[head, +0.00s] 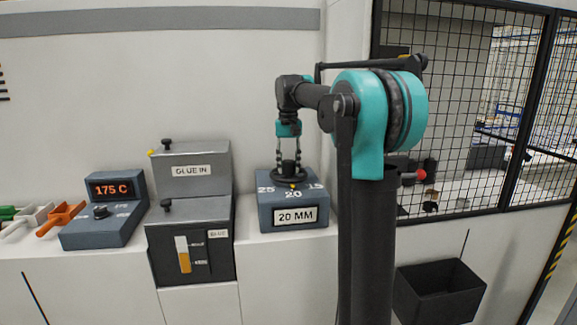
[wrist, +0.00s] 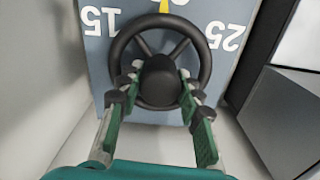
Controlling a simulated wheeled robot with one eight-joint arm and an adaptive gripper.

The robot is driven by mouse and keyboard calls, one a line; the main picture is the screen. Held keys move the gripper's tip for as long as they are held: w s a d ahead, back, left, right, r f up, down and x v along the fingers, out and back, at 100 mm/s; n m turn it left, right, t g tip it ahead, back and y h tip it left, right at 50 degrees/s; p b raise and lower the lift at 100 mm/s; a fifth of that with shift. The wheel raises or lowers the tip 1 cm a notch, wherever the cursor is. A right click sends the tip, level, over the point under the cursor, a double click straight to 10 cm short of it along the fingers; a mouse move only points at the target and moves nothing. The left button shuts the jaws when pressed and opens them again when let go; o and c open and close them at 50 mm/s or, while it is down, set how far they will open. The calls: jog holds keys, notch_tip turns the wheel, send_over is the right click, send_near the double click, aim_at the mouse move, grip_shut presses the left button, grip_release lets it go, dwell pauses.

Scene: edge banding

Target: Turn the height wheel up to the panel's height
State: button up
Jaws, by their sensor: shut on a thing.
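The height wheel (wrist: 202,47) is a black spoked wheel with a central hub on a blue-grey box (head: 262,212). The box top is marked 25, 20 and 15, and a plate (head: 296,216) on its front reads 20 MM. A yellow pointer (wrist: 164,6) shows at the wheel's rim, by the 20 mark. My gripper (head: 290,164) reaches down from above. In the wrist view its fingers (wrist: 160,92) are shut on the wheel's hub (wrist: 159,78), one on each side. The panel cannot be made out in either view.
Left of the wheel box stand a grey glue unit (head: 190,240) labelled GLUE IN and a heater box (head: 104,222) reading 175 C. A black bin (head: 440,292) and a mesh fence (head: 460,110) are at right.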

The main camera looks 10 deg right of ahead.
aim_at(289, 161)
jog(key=shift+m, duration=0.3)
jog(key=o, duration=1.1)
jog(key=shift+o, duration=0.2)
jog(key=shift+r, duration=0.1)
notch_tip(289, 161, up, 12)
jog(key=shift+s+f, duration=0.1)
jog(key=shift+f, duration=0.1)
